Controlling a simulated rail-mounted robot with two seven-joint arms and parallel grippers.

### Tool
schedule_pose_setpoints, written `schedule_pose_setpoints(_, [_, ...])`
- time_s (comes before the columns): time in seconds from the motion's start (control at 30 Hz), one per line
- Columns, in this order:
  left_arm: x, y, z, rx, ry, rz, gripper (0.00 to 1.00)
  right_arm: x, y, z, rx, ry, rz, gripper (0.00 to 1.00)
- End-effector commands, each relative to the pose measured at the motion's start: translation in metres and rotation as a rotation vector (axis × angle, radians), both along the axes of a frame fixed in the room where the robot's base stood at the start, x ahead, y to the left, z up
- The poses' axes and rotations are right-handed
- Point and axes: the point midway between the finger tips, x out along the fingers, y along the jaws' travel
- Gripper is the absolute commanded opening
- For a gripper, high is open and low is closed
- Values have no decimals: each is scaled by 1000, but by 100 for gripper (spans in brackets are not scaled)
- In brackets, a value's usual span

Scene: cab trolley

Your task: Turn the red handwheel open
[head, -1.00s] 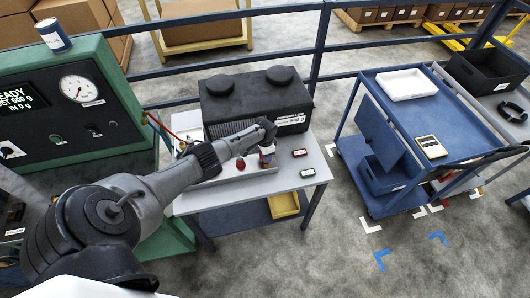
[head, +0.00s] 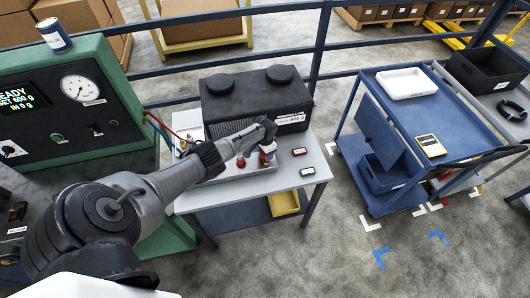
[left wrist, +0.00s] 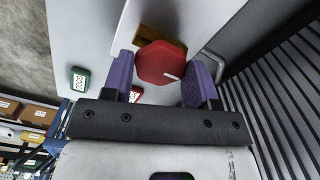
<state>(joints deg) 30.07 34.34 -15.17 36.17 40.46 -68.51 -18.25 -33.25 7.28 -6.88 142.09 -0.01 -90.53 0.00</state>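The red handwheel (left wrist: 160,64) shows in the left wrist view as a rounded, many-sided red shape with a short white mark near its lower right. My left gripper (left wrist: 160,58) is open, with one purple finger on each side of the handwheel. The gaps look narrow, and I cannot tell whether either finger touches it. In the head view my left gripper (head: 267,148) reaches down over the grey table (head: 245,188) in front of the black ribbed housing (head: 257,103) and partly hides the wheel. My right gripper is not in view.
A small red-topped box (head: 299,152) and a green one (head: 307,172) lie on the table right of the gripper. A red knob (head: 241,161) is just left of it. A green gauge panel (head: 75,100) stands left, a blue trolley (head: 460,125) right.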

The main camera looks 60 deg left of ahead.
Motion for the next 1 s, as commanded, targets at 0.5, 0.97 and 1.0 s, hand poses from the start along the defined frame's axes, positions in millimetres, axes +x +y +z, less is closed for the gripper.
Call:
schedule_pose_setpoints(0.5, [0, 0, 2, 2, 0, -2, 75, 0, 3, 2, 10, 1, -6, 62])
schedule_pose_setpoints(0.97, [0, 1, 78, 3, -2, -4, 75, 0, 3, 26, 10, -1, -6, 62])
schedule_pose_setpoints(1.0, [-1, 1, 85, 4, -2, -4, 75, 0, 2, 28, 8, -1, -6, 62])
